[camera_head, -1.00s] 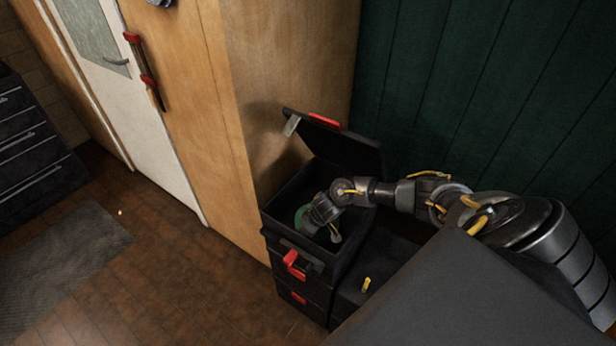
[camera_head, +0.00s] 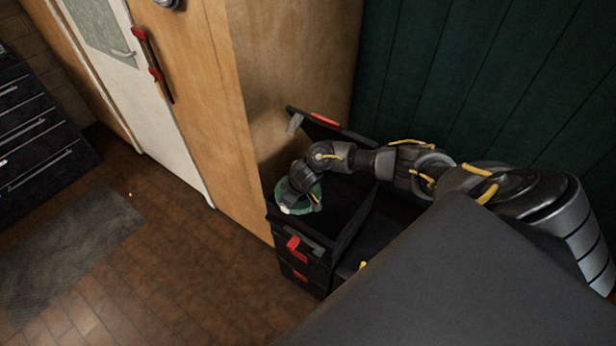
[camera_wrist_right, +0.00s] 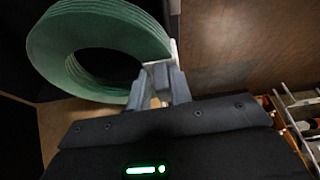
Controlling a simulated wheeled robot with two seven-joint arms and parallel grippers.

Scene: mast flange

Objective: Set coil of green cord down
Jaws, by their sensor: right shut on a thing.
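The coil of green cord (camera_head: 284,199) is at the left part of the open black toolbox (camera_head: 335,245) in the head view, overlapping its left rim. It looks to be at or above rim height; I cannot tell whether it touches the box. In the right wrist view the coil (camera_wrist_right: 95,25) is a thick ring of stacked turns at the upper left. My right gripper (camera_wrist_right: 158,82) is shut on the coil's edge, beside a pale band. In the head view the gripper is mostly hidden behind my own wrist. My left gripper is not in view.
The toolbox lid (camera_head: 330,128) stands open at the back, beside a wooden cabinet (camera_head: 265,80). A dark flat surface (camera_head: 440,270) fills the front right. Brown floor (camera_head: 180,260) and a grey mat (camera_head: 70,250) lie clear at the left.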

